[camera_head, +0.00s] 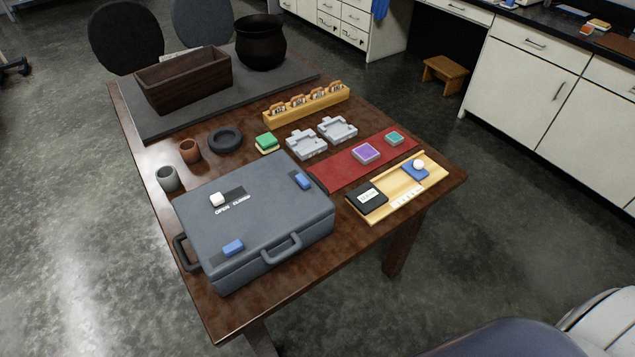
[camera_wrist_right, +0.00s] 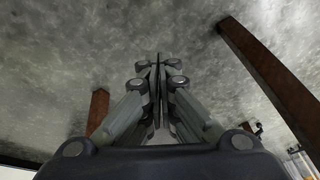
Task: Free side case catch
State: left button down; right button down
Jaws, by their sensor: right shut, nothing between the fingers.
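A grey-blue case (camera_head: 250,222) lies closed on the near left part of the table in the head view. Its lid carries two blue catches, one near the left front edge (camera_head: 233,247) and one near the right side (camera_head: 303,181). A white slider knob (camera_head: 217,199) sits at the left end of a dark track, by the printed word OPEN. A grey handle (camera_head: 282,249) is on the front, and a dark handle (camera_head: 184,252) is on the left side. My right gripper (camera_wrist_right: 156,62) is shut and empty in the right wrist view, over the floor. My left gripper is out of view.
On the table (camera_head: 260,306) are two cups (camera_head: 168,179), a dark ring (camera_head: 225,140), grey trays (camera_head: 307,143), a red mat (camera_head: 334,176) and a wooden board (camera_head: 400,188). A wooden trough (camera_head: 185,80) and a dark pot (camera_head: 261,43) stand at the back.

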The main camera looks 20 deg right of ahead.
jog(key=w+r+m+t+p, duration=0.2)
jog(key=w+r+m+t, duration=0.15)
jog(key=w+r, duration=0.8)
jog(key=m+t+y+p, duration=0.3)
jog(key=m+t+p, duration=0.2)
jog(key=m+t, duration=0.3)
send_near(319, 195)
jog(key=s+d+r+m+g, duration=0.1)
jog(key=s+r+g, duration=0.1)
jog(key=s+r, duration=0.2)
jog(key=shift+w+d+f+t, duration=0.2)
jog(key=shift+f+t, duration=0.05)
jog(key=x, duration=0.4)
jog(key=p+x, duration=0.1)
jog(key=x, duration=0.3)
jog(key=r+x, duration=0.1)
jog(key=x, duration=0.4)
jog(key=shift+w+a+p, duration=0.15)
jog(key=shift+w+p, duration=0.05)
jog(key=shift+p, duration=0.1)
jog(key=shift+w+a, duration=0.1)
jog(key=shift+w, duration=0.25)
